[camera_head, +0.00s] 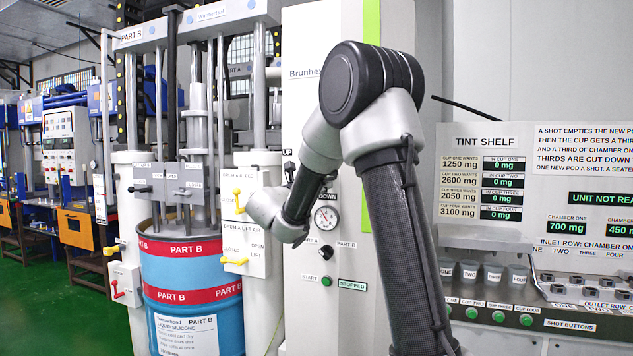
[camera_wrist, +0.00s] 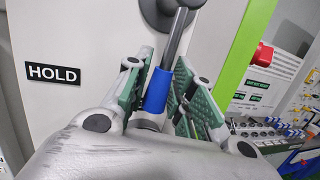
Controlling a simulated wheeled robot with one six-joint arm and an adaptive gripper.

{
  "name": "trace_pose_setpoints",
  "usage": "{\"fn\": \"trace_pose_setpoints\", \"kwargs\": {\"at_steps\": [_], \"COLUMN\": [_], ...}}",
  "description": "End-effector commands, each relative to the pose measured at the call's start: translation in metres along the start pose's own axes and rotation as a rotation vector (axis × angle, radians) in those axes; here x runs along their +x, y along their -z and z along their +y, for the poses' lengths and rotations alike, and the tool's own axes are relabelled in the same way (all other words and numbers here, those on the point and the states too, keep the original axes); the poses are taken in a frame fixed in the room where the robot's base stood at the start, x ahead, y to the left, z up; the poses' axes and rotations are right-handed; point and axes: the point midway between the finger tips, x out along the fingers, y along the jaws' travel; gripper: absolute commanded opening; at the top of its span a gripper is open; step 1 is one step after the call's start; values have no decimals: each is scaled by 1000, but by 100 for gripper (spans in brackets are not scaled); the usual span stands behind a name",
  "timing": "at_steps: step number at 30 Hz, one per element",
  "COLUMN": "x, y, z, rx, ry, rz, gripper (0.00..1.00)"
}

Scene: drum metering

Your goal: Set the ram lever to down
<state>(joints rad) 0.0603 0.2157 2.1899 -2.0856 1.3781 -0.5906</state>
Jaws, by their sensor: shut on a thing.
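The ram lever (camera_wrist: 158,90) shows in the wrist view as a metal rod with a blue grip, running from a round grey hub (camera_wrist: 165,14) on the pale cabinet panel. My gripper (camera_wrist: 165,92) has its green-padded fingers on either side of the blue grip and is shut on it. A HOLD plate (camera_wrist: 53,73) is to the left of the lever. In the head view, my arm hides the lever's grip and my fingertips. A DOWN label (camera_head: 328,195) and an UP label (camera_head: 285,152) show on the cabinet around my wrist.
A blue and red PART B drum (camera_head: 190,270) stands at the left, with yellow valve handles (camera_head: 235,262) beside it. A gauge (camera_head: 326,217) sits just right of my wrist. The tint shelf (camera_head: 540,190) with cups and buttons is at the right.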

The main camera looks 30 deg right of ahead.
Motion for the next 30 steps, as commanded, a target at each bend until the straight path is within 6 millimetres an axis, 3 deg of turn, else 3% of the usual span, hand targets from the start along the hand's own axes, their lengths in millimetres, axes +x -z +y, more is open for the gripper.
{"fn": "trace_pose_setpoints", "kwargs": {"at_steps": [20, 21, 23, 24, 30], "x": [1, 1, 1, 1, 1], "y": [0, 0, 0, 0, 0], "z": [-6, -6, -6, -5, -5], "rx": [-61, -61, -61, -60, -59], "ry": [-11, -11, -11, -11, -11], "rz": [-12, -12, -12, -12, -12], "gripper": [0, 32, 42, 47, 47]}}
